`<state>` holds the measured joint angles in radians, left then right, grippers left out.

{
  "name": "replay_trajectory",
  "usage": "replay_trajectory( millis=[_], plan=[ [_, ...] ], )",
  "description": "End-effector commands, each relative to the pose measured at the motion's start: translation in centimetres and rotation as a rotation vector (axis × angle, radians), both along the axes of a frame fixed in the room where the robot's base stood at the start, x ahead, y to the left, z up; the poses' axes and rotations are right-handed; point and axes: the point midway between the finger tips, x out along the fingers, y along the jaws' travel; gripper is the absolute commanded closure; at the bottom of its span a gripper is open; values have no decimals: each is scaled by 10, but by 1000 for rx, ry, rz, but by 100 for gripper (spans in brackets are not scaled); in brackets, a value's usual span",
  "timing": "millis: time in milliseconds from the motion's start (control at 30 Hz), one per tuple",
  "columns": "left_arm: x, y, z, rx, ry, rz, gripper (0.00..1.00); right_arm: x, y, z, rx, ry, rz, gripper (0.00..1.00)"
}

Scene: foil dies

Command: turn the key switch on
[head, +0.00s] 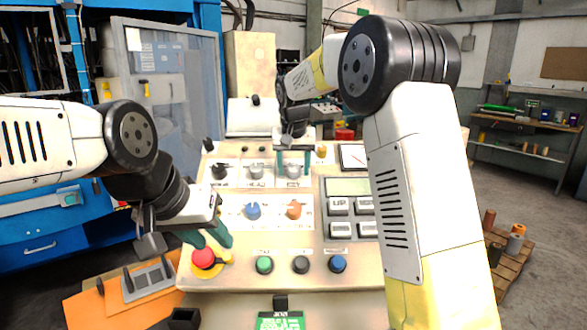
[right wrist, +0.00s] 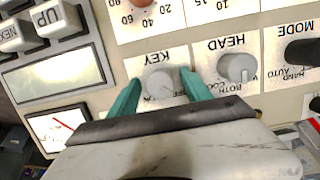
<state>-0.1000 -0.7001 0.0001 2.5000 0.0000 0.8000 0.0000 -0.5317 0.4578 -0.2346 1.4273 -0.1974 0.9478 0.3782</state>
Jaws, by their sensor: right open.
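The key switch (right wrist: 158,83) is a round grey knob by the upside-down label KEY in the right wrist view. In the head view the key switch (head: 294,171) is the rightmost of three knobs in the panel's upper row. My right gripper (right wrist: 160,78) is open, with one green finger on each side of the knob. Gaps show between the fingers and the knob; its height over the panel is hard to judge. In the head view my right gripper (head: 294,168) is above the knob. My left gripper (head: 207,238) is open beside the red mushroom button (head: 204,258).
The HEAD knob (right wrist: 236,68) sits close beside one right finger, and the black MODE knob (right wrist: 303,52) lies beyond it. Blue (head: 253,211) and orange (head: 294,209) knobs are in the row below. A display and buttons (head: 339,205) lie right of them.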

Motion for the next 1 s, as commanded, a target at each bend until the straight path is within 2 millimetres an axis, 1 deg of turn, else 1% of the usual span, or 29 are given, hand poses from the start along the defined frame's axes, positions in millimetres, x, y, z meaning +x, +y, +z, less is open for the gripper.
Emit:
replay_trajectory(
  millis=[233,267,300,367,500,533,567,833,1000],
  plan=[
    [0,0,0,0,0,0,64,1,0,-2,0,0,0,43],
    [0,0,0,0,0,0,64,1,0,-2,0,0,0,45],
    [0,0,0,0,0,0,64,1,0,-1,0,0,0,53],
    [0,0,0,0,0,0,64,1,0,-1,0,0,0,65],
    [0,0,0,0,0,0,64,1,0,-1,0,0,0,92],
    [0,0,0,0,0,0,64,1,0,-1,0,0,0,98],
    [0,0,0,0,0,0,64,0,0,-1,0,0,0,100],
    [0,0,0,0,0,0,64,1,0,-1,15,-1,-21,100],
    [0,0,0,0,0,0,64,0,0,-1,59,1,-83,100]
  ],
)
